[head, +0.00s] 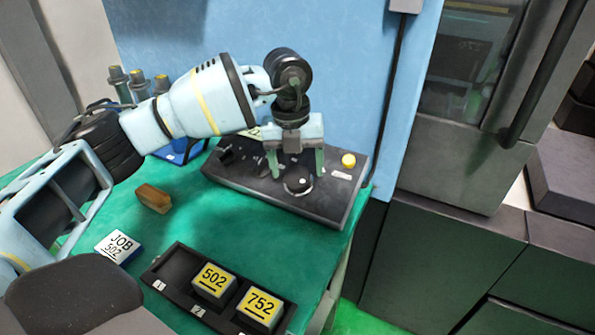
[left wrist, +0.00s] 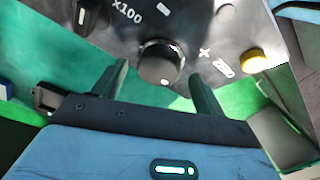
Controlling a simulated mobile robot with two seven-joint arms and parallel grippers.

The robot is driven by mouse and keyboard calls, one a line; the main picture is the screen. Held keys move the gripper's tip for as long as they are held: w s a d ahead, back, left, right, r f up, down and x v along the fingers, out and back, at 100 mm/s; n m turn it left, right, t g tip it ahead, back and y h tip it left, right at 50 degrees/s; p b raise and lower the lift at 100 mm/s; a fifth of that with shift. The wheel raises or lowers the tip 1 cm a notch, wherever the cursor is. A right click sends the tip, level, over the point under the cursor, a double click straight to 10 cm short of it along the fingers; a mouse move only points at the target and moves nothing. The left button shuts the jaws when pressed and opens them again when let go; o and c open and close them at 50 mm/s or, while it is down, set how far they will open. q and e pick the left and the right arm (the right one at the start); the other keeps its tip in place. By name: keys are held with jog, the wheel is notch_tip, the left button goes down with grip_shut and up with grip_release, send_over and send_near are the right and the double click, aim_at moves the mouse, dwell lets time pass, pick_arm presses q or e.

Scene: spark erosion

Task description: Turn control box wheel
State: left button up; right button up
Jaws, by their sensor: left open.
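The control box (head: 328,205) is a dark slab on the green table, with its round black wheel (head: 298,185) near the front edge of its top. A yellow button (head: 348,160) sits to the right of the wheel. My left gripper (head: 296,175) points down over the box, its two green fingers spread apart. In the left wrist view the wheel (left wrist: 160,62) shows between and just beyond the two fingertips (left wrist: 162,75). I cannot tell whether either finger touches it. My right gripper is not in view.
A black tray (head: 173,290) holds two yellow-topped blocks marked 502 (head: 214,280) and 752 (head: 260,308). A white JOB 502 block (head: 118,246) and a brown block (head: 153,198) lie to the left. A grey machine (head: 455,170) stands right.

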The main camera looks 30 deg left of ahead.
pick_arm(q)
jog(key=shift+f, duration=0.95)
jog(key=shift+w+d, duration=0.1)
jog(key=c, duration=0.9)
